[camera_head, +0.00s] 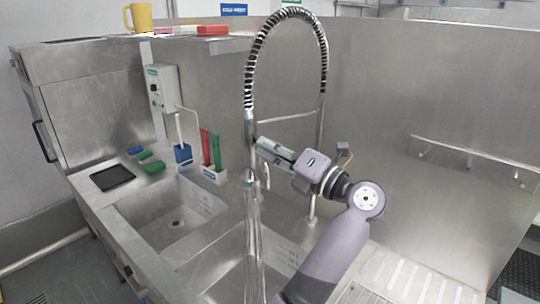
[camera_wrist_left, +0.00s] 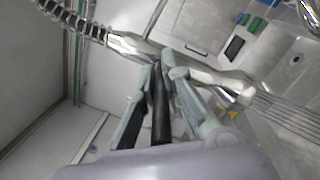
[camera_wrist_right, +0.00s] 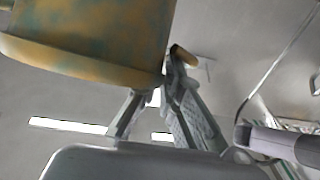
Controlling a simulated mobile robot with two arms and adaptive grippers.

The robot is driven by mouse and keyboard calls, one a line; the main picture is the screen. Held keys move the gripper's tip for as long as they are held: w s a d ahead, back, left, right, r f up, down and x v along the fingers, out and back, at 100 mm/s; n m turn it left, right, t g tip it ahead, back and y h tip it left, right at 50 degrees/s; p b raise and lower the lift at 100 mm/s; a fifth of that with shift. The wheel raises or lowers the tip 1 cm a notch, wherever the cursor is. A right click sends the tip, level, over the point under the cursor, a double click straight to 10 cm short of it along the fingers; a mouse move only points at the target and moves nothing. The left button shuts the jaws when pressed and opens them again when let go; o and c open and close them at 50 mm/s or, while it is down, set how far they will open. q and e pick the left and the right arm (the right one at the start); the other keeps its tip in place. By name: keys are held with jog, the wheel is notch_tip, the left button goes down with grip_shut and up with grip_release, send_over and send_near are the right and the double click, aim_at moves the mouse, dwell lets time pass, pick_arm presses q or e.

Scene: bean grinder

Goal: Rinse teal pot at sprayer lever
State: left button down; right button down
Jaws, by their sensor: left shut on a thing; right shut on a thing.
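My left gripper (camera_head: 262,146) is at the sprayer on the coiled hose, over the sinks. In the left wrist view its fingers (camera_wrist_left: 163,75) are closed around a dark bar, which looks like the sprayer lever (camera_wrist_left: 161,108). Water (camera_head: 254,240) streams from the sprayer head (camera_head: 249,176) down towards the near sink. The teal pot (camera_wrist_right: 95,35), stained yellow-brown over much of its side, fills the upper left of the right wrist view. My right gripper (camera_wrist_right: 160,80) is shut at its edge; the exact grip is partly hidden. Pot and right gripper are not in the head view.
The far sink (camera_head: 172,215) looks empty. A red and green holder (camera_head: 214,174), a blue holder (camera_head: 183,154), green blocks (camera_head: 146,160) and a black tray (camera_head: 112,177) stand behind it. A yellow mug (camera_head: 139,17) is on the shelf. The ribbed drainboard (camera_head: 405,280) is clear.

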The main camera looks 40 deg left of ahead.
pick_arm(q)
jog(key=c, duration=1.8)
grip_release()
jog(key=shift+o, duration=0.7)
jog(key=shift+w, duration=0.15)
jog(key=r, duration=1)
jog(key=shift+s+d, duration=0.15)
jog(key=shift+s, duration=0.1)
jog(key=shift+w+f, duration=0.15)
jog(key=shift+w, duration=0.25)
